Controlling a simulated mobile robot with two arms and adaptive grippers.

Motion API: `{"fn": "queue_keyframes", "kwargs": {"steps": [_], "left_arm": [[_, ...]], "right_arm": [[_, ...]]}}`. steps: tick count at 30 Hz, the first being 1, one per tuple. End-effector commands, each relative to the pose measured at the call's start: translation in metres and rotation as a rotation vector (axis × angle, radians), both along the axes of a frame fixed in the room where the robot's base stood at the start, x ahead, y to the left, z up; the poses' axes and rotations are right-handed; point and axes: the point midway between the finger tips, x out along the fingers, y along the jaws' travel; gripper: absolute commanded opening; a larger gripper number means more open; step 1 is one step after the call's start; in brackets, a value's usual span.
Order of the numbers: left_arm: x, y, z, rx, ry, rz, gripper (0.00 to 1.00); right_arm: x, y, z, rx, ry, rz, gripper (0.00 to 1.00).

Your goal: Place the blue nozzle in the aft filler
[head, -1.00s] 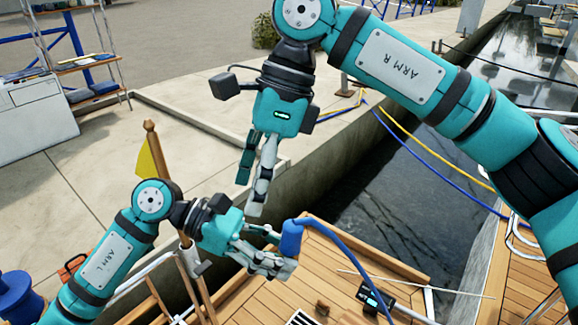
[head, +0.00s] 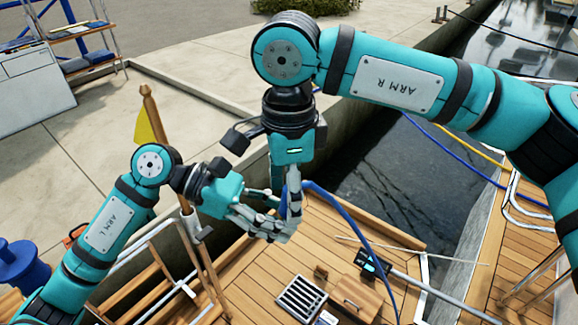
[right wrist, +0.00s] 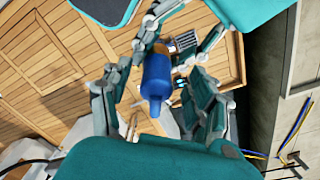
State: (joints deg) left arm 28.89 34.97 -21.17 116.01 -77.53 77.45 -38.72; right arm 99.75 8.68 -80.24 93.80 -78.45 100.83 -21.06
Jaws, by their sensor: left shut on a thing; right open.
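The blue nozzle (right wrist: 157,78) shows in the middle of the right wrist view. In the head view it is mostly hidden behind fingers, with a blue hose (head: 345,212) running from it to the right and down. My left gripper (head: 276,222) is shut on the nozzle above the wooden deck; its fingers also show at the top of the right wrist view. My right gripper (head: 284,208) comes down from above, open, with its fingers on either side of the nozzle; I cannot tell whether they touch it. I cannot make out the aft filler.
The slatted deck (head: 245,280) below carries a grate (head: 301,296), a wooden hatch (head: 352,297) and a dark device with a lit display (head: 372,264). A wooden staff with a yellow flag (head: 146,126) stands beside my left arm. Water and a concrete quay lie beyond.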

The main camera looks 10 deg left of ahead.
Motion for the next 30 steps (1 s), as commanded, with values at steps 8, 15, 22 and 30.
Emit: {"fn": "queue_keyframes", "kwargs": {"steps": [8, 15, 22, 30], "left_arm": [[0.0000, -0.0001, 0.0004, -0.001, -0.001, 0.000, 0.00], [0.0000, 0.0000, 0.0003, -0.001, -0.001, 0.000, 0.00], [-0.0003, -0.0001, 0.0004, -0.001, 0.000, -0.001, 0.00], [-0.0016, -0.0008, 0.0004, -0.002, 0.000, -0.005, 0.43]], "right_arm": [[-0.0004, -0.0001, -0.0119, 0.001, -0.001, 0.001, 0.60], [-0.0003, 0.0000, -0.0117, 0.001, -0.001, 0.001, 0.52], [-0.0002, 0.0001, -0.0115, 0.002, -0.002, 0.000, 0.22], [0.0008, 0.0004, -0.0110, 0.003, -0.004, -0.002, 0.00]]}}
